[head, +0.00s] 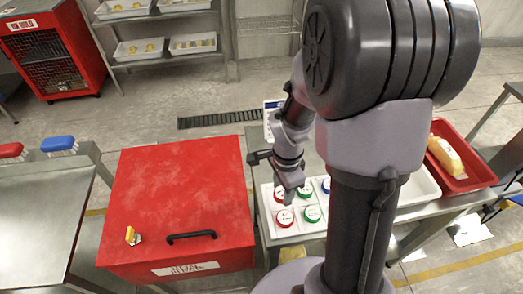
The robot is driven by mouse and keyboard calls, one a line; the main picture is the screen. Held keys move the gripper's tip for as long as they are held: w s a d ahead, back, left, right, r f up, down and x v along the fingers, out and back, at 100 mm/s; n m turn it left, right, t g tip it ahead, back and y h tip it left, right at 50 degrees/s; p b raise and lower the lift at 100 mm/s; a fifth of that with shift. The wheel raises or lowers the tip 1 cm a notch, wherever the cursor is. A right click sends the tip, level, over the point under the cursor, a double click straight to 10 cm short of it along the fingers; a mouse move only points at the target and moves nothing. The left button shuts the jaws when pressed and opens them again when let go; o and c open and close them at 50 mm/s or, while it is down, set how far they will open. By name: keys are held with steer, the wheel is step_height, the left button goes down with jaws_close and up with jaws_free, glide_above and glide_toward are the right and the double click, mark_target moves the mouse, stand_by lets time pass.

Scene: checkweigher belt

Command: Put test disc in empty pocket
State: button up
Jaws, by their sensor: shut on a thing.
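A white pocketed tray (268,226) lies on the bench in the middle of the head view. Several test discs with white labels sit in it, among them a red disc (285,217), a green disc (312,213) and a blue disc (326,185) partly behind my arm. My gripper (291,186) points down over the back part of this tray, close above another red disc (279,194) and a second green disc (304,191). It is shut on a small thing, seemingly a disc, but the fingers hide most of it. My arm hides the tray's right part, and I cannot make out the empty pocket.
A large red box (185,190) with a black handle stands close left of the tray. On the right are a white tray (424,187) and a red tray (476,180) holding a yellow item (447,157).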

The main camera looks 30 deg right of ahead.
mark_target(280, 189)
steer(key=shift+w+d+f, duration=0.15)
steer(key=shift+w, duration=0.5)
steer(key=shift+w+d+f, duration=0.15)
steer(key=shift+w, duration=0.45)
step_height(280, 189, down, 4)
steer(key=shift+r+b, duration=0.25)
steer(key=shift+b, duration=0.95)
steer(key=shift+r, duration=0.2)
steer(key=shift+f, duration=0.15)
steer(key=o, duration=1.4)
step_height(280, 189, up, 12)
steer(key=p, duration=0.5)
steer(key=s+a+r+n+t, duration=0.2)
steer(key=s+a+r+n, duration=0.1)
steer(key=a+r+n, duration=0.1)
steer(key=s+a+r+n+t+y, duration=0.1)
steer(key=s+a+r+n+t, duration=0.1)
steer(key=s+a+r+n, duration=0.2)
steer(key=s+a+r+n+t+y, duration=0.1)
steer(key=s+a+r+n, duration=0.3)
steer(key=a+r+n, duration=0.2)
steer(key=shift+s+a+r+t, duration=0.1)
steer(key=shift+a+r+t, duration=0.1)
steer(key=shift+r, duration=0.3)
steer(key=shift+s+a+r+t, duration=0.1)
steer(key=shift+a+r+t, duration=0.1)
steer(key=shift+r, duration=0.3)
